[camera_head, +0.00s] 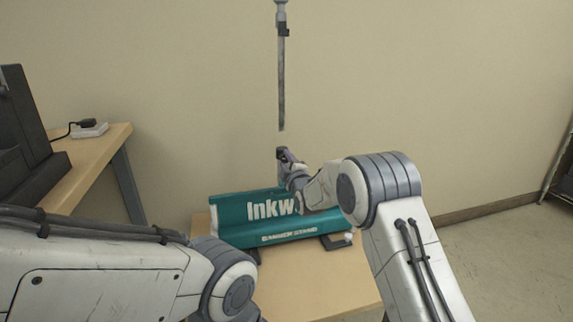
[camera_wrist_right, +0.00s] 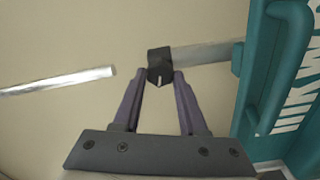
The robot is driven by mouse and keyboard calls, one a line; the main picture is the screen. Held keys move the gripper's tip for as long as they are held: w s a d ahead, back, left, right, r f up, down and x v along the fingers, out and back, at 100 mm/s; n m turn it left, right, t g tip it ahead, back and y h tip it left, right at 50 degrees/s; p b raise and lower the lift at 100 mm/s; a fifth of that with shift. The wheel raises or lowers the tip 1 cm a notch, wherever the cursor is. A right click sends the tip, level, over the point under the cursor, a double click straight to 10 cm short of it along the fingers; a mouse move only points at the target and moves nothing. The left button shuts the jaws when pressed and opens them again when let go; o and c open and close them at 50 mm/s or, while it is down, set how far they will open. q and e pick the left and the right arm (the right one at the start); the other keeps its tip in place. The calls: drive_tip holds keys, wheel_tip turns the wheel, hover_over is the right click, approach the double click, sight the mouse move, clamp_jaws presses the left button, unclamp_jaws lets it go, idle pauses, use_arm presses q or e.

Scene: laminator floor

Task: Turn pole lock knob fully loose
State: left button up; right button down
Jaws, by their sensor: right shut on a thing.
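A dark pole lock knob (camera_wrist_right: 160,62) sits at the end of a short grey pole section (camera_wrist_right: 207,54) in the right wrist view. It also shows in the head view (camera_head: 281,153), above the teal banner stand (camera_head: 235,236). My right gripper (camera_wrist_right: 161,79) has its fingertips on either side of the knob and is shut on it. A long thin upper pole (camera_head: 281,85) stands upright above, its lower end apart from the knob. It shows as a pale rod (camera_wrist_right: 58,81) in the wrist view. My left arm shows in the head view, but its gripper does not.
The banner stand lies on a low wooden table (camera_head: 330,287). A wooden desk (camera_head: 88,168) with a black machine (camera_head: 25,140) and a white power block (camera_head: 90,130) stands at the left. A plain wall is behind.

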drive_tip(key=shift+n+b, duration=0.35)
drive_tip(key=shift+n, duration=1.15)
drive_tip(key=shift+c, duration=2.4)
unclamp_jaws()
drive_tip(key=p+v, duration=0.1)
drive_tip(key=v, duration=0.9)
drive_tip(key=shift+s, duration=0.2)
